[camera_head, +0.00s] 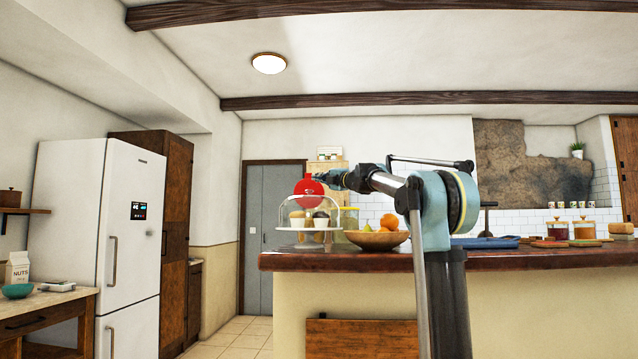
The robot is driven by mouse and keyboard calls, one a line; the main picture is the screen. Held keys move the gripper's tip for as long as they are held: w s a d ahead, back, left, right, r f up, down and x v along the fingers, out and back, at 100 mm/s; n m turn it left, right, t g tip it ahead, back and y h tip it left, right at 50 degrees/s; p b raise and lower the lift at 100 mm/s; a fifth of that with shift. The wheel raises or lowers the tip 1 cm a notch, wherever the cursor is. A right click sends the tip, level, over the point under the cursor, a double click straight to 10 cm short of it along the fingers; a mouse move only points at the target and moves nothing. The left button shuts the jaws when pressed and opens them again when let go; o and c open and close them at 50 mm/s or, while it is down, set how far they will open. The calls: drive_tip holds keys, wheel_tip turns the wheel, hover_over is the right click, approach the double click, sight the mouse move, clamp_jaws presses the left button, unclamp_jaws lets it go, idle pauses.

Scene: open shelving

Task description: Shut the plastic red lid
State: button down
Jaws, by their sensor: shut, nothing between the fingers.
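A red round piece (309,191), which looks like the plastic red lid, stands raised at the left end of the counter. It shows above and around the upper part of a clear domed stand (308,217) with small cakes inside. I cannot tell what it is attached to or whether it touches the dome. My gripper (320,177) is shut and empty, level with the upper right edge of the red piece. It overlaps that edge in the picture, and I cannot tell whether they touch.
A wooden fruit bowl (376,241) and a yellowish clear container (349,220) stand right of the dome. A blue tray (486,242) and jars (557,230) are farther right on the wooden counter (420,262). Open floor lies left, before the fridge (130,220).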

sight(310, 175)
drive_tip(key=x, duration=0.6)
drive_tip(key=w+d+x, duration=0.1)
drive_tip(key=x, duration=0.2)
drive_tip(key=shift+w+r, duration=0.1)
drive_tip(key=shift+w, duration=0.05)
drive_tip(key=shift+w+r, duration=0.25)
drive_tip(key=shift+w, duration=0.55)
drive_tip(key=shift+d, duration=0.1)
drive_tip(key=shift+w, duration=0.1)
